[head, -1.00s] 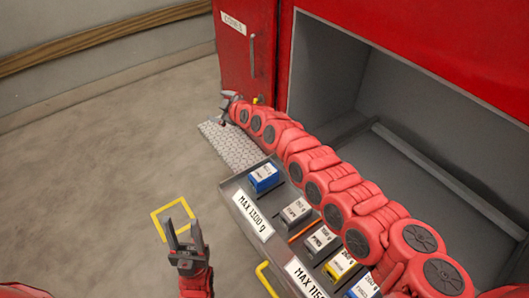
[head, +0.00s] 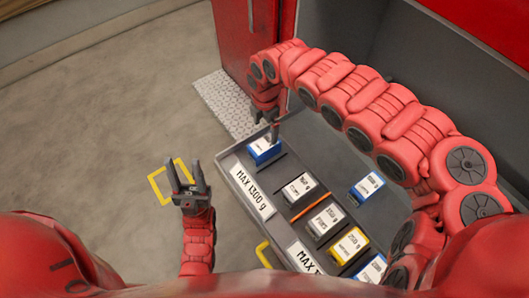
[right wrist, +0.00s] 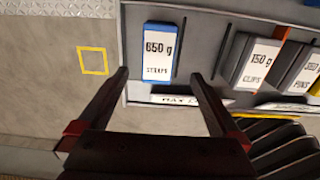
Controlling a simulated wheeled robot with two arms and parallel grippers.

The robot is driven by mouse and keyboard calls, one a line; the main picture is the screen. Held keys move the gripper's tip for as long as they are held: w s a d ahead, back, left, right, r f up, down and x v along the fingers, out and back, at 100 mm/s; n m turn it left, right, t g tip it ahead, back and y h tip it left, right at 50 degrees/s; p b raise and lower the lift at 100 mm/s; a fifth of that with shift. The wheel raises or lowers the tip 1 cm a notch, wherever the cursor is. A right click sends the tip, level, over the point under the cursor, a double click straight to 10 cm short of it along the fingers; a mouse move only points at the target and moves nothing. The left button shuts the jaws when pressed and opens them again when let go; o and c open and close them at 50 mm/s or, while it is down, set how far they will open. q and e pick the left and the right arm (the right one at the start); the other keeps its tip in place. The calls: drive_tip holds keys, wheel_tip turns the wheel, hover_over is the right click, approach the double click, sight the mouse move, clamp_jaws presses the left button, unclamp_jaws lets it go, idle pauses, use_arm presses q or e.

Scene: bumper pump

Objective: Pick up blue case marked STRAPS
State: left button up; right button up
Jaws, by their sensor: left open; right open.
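The blue case marked STRAPS (head: 263,151) stands at the far left end of the grey tray, by the MAX 1300 g label. In the right wrist view the blue case (right wrist: 171,55) shows a white top reading 650 g. My right gripper (head: 266,118) hangs just above and behind this case in the head view. In the right wrist view its fingers (right wrist: 158,76) are open and empty, with the case ahead between their lines. My left gripper (head: 184,166) is open and empty over the floor, left of the tray.
Thin dividers separate slots. A yellow square (head: 158,187) marks the floor. A red cabinet (head: 232,38) stands behind.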

sight(265, 143)
wheel_tip(265, 143, down, 2)
drive_tip(key=shift+a+f, duration=0.1)
drive_tip(key=shift+f, duration=0.05)
drive_tip(key=shift+s+f, duration=0.1)
drive_tip(key=shift+f, duration=0.2)
drive_tip(key=shift+f+p, duration=0.35)
drive_tip(key=shift+f, duration=0.35)
wheel_tip(265, 143, down, 4)
drive_tip(key=shift+a+f+p, duration=0.1)
drive_tip(key=shift+f+p, duration=0.1)
drive_tip(key=shift+p, duration=0.6)
drive_tip(key=shift+w+f, duration=0.2)
drive_tip(key=shift+f, duration=0.3)
clamp_jaws()
